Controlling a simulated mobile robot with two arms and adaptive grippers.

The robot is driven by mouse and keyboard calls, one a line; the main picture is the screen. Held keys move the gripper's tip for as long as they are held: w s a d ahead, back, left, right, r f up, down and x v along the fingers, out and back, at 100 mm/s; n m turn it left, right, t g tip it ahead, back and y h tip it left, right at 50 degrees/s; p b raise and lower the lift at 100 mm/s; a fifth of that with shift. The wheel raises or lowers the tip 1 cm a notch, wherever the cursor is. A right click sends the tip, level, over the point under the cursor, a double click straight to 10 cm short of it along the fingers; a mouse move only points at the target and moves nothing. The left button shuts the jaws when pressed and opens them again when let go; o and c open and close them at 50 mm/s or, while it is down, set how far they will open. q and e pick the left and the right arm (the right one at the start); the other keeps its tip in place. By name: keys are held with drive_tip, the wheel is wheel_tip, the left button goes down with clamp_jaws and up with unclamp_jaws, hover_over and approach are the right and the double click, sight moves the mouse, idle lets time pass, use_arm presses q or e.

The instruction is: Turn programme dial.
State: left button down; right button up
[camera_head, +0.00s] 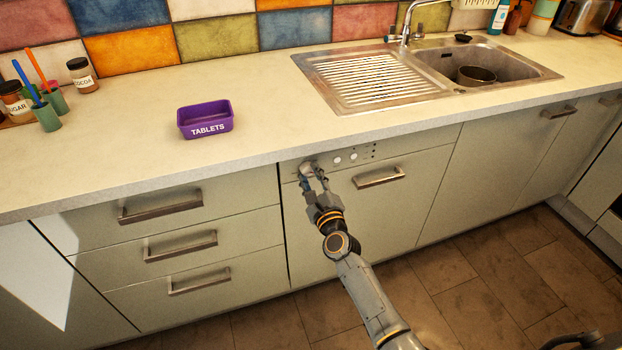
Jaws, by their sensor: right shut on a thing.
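The programme dial (307,169) is a small round knob at the left end of the control strip (388,153), on the dishwasher front (400,205) under the counter. My right gripper (313,180) reaches up to it from below and is shut on the dial, its fingers at either side. The fingers hide part of the dial, so its pointer cannot be read. Two pale round buttons (345,157) sit to the right of the dial.
The counter edge juts out just above the dial. A bar handle (379,178) sticks out to the right, and drawer handles (160,206) to the left. A purple tablets box (205,119) stands on the counter above. The floor in front is clear.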

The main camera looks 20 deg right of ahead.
drive_tip(key=n, duration=0.7)
drive_tip(key=shift+n+y, duration=0.3)
drive_tip(key=shift+n, duration=0.1)
drive_tip(key=n+p, duration=0.2)
drive_tip(key=n, duration=0.4)
drive_tip(key=shift+r+n+y, duration=0.1)
drive_tip(key=shift+n+y, duration=0.2)
drive_tip(key=shift+n, duration=0.1)
drive_tip(key=n+p, duration=0.2)
drive_tip(key=n, duration=0.3)
drive_tip(key=shift+d+n, duration=0.1)
drive_tip(key=shift+n, duration=0.2)
drive_tip(key=n, duration=0.2)
drive_tip(key=n+p, duration=0.1)
drive_tip(key=n, duration=0.2)
drive_tip(key=shift+g+y, duration=0.3)
drive_tip(key=o, duration=1.2)
drive_tip(key=shift+c, duration=0.2)
